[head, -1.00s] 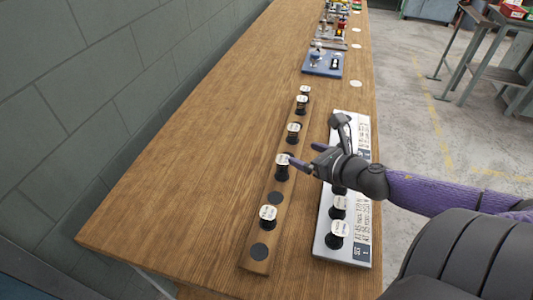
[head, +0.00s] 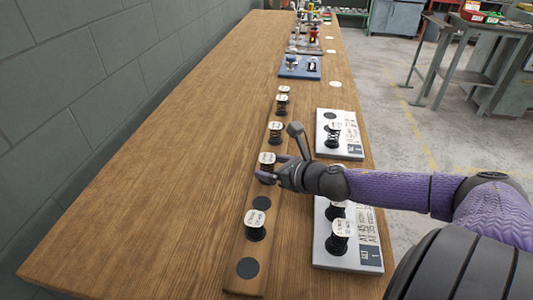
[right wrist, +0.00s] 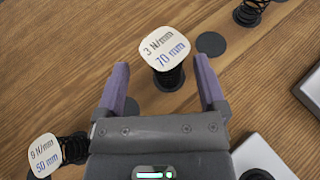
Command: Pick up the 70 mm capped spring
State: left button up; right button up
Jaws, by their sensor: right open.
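The 70 mm capped spring, with a pale cap reading "3 N/mm 70 mm" (right wrist: 165,48) over a dark coil, stands upright in the right wrist view. In the head view a spring (head: 267,158) stands at my right gripper (head: 273,168), on a wooden strip (head: 236,284); its cap print is too small to read there. My right gripper also shows in the right wrist view (right wrist: 161,76), open, with one finger on each side of the spring's coil and a gap at both sides. The fingers are not closed on it. My left gripper is not in view.
A "9 N/mm 50 mm" spring (right wrist: 46,152) stands close by at lower left in the wrist view. Other springs share the strip, one nearer (head: 256,222). White plates (head: 345,150) with springs lie to the right. The bench is clear to the left.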

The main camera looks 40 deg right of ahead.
aim_at(273, 165)
jog(key=x, duration=0.1)
jog(key=b+x, duration=0.1)
jog(key=x, duration=0.1)
jog(key=shift+w+d+b, duration=0.15)
jog(key=shift+d+b, duration=0.15)
jog(key=shift+d, duration=0.05)
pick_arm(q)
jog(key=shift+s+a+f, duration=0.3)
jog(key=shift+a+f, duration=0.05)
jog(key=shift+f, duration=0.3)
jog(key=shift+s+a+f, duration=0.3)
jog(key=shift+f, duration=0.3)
pick_arm(e)
jog(key=shift+w+f, duration=0.2)
jog(key=shift+w, duration=0.35)
grip_shut()
